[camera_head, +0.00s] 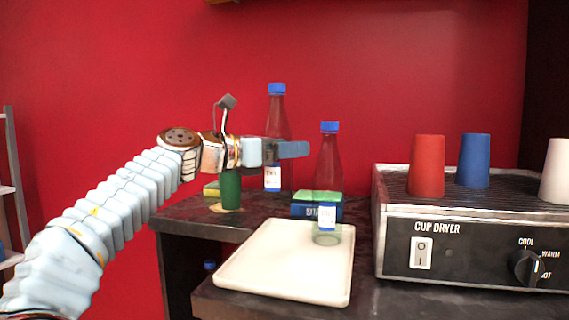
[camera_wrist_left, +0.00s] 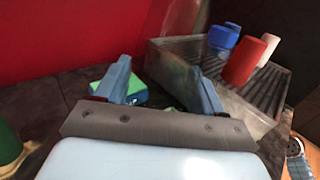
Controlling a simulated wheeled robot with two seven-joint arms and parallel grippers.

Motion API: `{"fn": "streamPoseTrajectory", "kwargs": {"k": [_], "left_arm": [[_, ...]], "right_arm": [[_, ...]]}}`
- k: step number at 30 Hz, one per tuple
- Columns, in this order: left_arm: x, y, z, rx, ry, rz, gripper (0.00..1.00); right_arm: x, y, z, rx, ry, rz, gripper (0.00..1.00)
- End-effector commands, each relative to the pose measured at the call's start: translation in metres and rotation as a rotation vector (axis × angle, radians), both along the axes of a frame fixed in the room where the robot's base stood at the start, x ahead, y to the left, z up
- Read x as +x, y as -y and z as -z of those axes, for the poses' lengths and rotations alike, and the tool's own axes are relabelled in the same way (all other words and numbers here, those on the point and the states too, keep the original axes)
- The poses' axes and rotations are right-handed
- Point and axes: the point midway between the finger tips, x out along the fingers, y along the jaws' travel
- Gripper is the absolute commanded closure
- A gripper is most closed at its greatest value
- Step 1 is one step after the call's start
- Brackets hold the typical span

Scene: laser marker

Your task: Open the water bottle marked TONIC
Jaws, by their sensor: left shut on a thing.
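The back bottle (camera_head: 277,115) is upright, with a white label (camera_head: 272,178) too small to read surely. The front bottle (camera_head: 328,160) stands to its right and nearer, capped, its label (camera_head: 327,217) also unreadable. I cannot tell which is marked TONIC. My left gripper (camera_head: 290,150) reaches in from the left and is shut on the back bottle, across its body below the cap. In the left wrist view, a see-through shape (camera_wrist_left: 180,70) shows between the fingers. My right gripper is out of view.
A white tray (camera_head: 270,275) lies at the front. A cup dryer (camera_head: 450,250) with red, blue and white cups stands at the right. A green-and-blue box (camera_head: 303,210) sits behind the front bottle. A green cylinder (camera_head: 231,190) stands under my left wrist.

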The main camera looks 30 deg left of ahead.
Motion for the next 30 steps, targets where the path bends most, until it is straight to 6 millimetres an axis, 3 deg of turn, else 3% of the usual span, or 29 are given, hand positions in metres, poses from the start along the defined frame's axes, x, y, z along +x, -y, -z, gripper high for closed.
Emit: {"fn": "streamPoseTrajectory", "kwargs": {"k": [1, 4, 14, 15, 27, 30], "left_arm": [[0.000, 0.000, -0.014, 0.001, 0.002, 0.000, 0.77], [0.000, 0.000, -0.025, 0.001, 0.003, -0.001, 0.77], [0.000, 0.000, -0.030, 0.000, 0.001, 0.001, 0.77], [0.000, 0.000, -0.029, 0.000, 0.001, 0.001, 0.34], [0.000, 0.000, -0.030, 0.000, 0.001, 0.000, 0.94], [0.000, 0.000, -0.030, 0.000, 0.001, 0.000, 0.94]], "right_arm": [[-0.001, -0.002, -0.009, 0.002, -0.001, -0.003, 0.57], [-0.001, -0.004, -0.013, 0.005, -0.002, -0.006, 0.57], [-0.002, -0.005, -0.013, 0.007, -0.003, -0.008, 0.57], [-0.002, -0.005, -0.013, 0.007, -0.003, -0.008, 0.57], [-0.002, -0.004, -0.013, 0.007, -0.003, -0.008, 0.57], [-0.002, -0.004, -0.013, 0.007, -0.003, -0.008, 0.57]]}}
